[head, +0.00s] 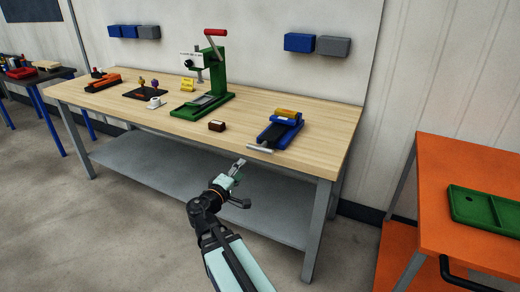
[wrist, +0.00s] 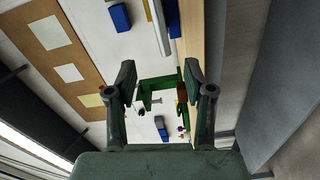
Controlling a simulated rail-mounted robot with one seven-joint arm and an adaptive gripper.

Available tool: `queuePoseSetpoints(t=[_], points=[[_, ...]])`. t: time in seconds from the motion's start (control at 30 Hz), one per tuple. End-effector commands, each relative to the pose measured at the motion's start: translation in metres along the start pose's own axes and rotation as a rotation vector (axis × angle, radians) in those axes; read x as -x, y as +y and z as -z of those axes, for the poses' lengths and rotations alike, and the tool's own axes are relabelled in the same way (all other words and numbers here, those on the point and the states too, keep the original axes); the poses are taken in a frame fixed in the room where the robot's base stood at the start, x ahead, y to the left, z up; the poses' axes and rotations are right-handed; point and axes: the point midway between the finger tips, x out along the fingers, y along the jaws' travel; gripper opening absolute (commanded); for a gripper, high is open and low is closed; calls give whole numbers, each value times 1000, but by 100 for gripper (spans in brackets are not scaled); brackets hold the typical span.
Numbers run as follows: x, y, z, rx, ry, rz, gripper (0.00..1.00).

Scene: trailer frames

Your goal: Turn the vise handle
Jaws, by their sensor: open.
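The blue vise (head: 280,131) sits near the front right edge of the wooden workbench (head: 325,150), with a tan-yellow block (head: 288,113) at its back end. Its handle (head: 260,149) is a light grey crossbar at the vise's front, by the bench's front edge. My gripper (head: 240,184) is in front of the bench, below and to the left of the handle, apart from it. In the wrist view my gripper (wrist: 160,85) has its two dark fingers spread wide with nothing between them.
A green press (head: 215,85) with a red-tipped lever stands mid-bench; it also shows in the wrist view (wrist: 145,95). A small brown block (head: 217,126) lies left of the vise. A grey lower shelf (head: 190,175) runs under the bench. An orange table (head: 450,190) stands right.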

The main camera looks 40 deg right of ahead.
Motion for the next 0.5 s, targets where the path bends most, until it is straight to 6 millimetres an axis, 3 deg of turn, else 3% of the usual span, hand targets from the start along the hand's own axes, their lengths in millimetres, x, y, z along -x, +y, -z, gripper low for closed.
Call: queuePoseSetpoints(t=[0.5], points=[[-100,2,1,-3,-4,0,52]])
